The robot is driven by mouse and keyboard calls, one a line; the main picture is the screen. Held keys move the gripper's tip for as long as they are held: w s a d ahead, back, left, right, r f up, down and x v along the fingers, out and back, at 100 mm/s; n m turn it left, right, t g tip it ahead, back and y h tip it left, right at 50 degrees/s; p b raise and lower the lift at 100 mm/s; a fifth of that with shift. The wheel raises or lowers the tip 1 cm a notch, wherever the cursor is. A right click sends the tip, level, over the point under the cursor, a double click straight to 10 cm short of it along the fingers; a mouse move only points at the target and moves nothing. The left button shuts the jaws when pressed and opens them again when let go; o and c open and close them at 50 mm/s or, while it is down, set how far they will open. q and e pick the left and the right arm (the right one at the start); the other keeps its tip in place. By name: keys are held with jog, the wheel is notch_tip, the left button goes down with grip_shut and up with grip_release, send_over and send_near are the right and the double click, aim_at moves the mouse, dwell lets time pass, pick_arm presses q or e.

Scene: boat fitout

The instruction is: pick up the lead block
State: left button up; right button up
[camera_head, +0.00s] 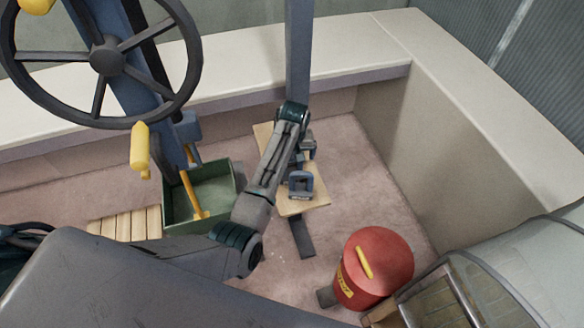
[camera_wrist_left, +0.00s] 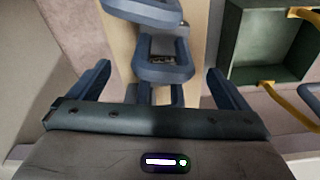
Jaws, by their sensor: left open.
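A blue-grey looped piece (camera_head: 300,184), which may be the lead block, stands on the near end of a pale wooden board (camera_head: 316,202). More blue-grey shapes show farther along the board, partly hidden by my arm. My left gripper (camera_head: 301,148) is over the board, largely covered by its own arm. In the left wrist view its fingers are open and apart (camera_wrist_left: 158,70), with a blue-grey looped piece (camera_wrist_left: 165,72) in the space between them. Another loop is cut by the top edge. I cannot tell which piece is the lead block, or whether a finger touches one.
A green open bin (camera_head: 224,172) with a yellow-handled tool stands left of the board. A blue post (camera_head: 298,50) rises behind it. A red canister (camera_head: 378,262) stands at the near right. A steering wheel (camera_head: 107,59) is at the upper left. Bare floor lies right of the board.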

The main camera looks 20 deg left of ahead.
pick_arm(q)
send_over(291, 168)
jog(key=s, duration=0.2)
jog(key=f, duration=0.3)
jog(key=f+p, duration=0.1)
jog(key=f, duration=0.1)
jog(key=shift+s+d+f, duration=0.2)
jog(key=shift+d+f, duration=0.1)
jog(key=shift+d, duration=0.1)
jog(key=shift+w+f, duration=0.1)
jog(key=shift+f, duration=0.5)
jog(key=c, duration=1.9)
jog(key=shift+w+r, duration=0.1)
jog(key=shift+r, duration=0.05)
jog(key=shift+c, duration=1.1)
jog(key=shift+r, duration=0.1)
